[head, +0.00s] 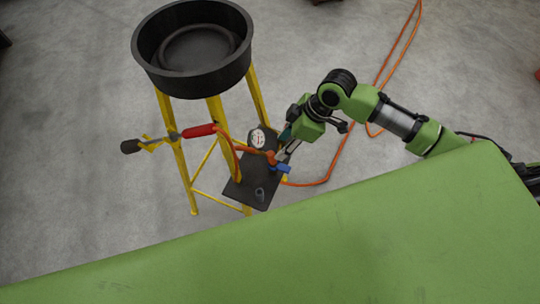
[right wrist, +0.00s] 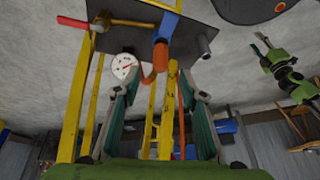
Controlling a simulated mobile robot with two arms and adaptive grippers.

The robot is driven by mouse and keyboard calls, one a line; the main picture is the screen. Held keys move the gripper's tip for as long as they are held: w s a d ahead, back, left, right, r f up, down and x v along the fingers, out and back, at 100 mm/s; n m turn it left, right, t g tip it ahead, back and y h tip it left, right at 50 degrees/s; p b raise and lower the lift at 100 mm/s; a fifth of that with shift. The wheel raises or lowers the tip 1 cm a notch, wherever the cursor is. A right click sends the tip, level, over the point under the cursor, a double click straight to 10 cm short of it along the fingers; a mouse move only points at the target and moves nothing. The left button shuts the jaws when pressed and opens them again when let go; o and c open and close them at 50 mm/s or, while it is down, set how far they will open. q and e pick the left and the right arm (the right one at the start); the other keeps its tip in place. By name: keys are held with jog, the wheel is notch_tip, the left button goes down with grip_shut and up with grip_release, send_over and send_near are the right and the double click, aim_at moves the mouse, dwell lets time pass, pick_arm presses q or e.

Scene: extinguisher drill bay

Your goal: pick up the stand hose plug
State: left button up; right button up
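The stand (head: 190,55) has a black basin on yellow legs and a low black shelf (head: 240,190). An orange plug-like fitting (head: 271,157), which I take for the hose plug, sits beside a blue part at the shelf. It also shows in the right wrist view (right wrist: 160,55), just beyond and between my fingertips. My right gripper (head: 282,154) is open around the line to it, with no contact that I can make out. In the right wrist view its two fingers (right wrist: 160,85) stand wide apart. My left gripper (right wrist: 262,44) shows small at the right there, fingers apart and empty.
A white dial gauge (head: 257,138) stands close to the right gripper. The blue part (head: 281,169) and a short grey peg (head: 259,193) are at the shelf. A red handle (head: 200,131) juts left. An orange hose (head: 326,178) trails over the floor. A green surface (head: 300,240) fills the foreground.

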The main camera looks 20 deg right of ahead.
aim_at(272, 154)
jog(key=x, duration=0.3)
jog(key=p+x, duration=0.1)
jog(key=x, duration=0.3)
jog(key=shift+a+r, duration=0.1)
jog(key=shift+a, duration=0.3)
jog(key=shift+w+a+f, duration=0.2)
jog(key=shift+f, duration=0.35)
grip_shut()
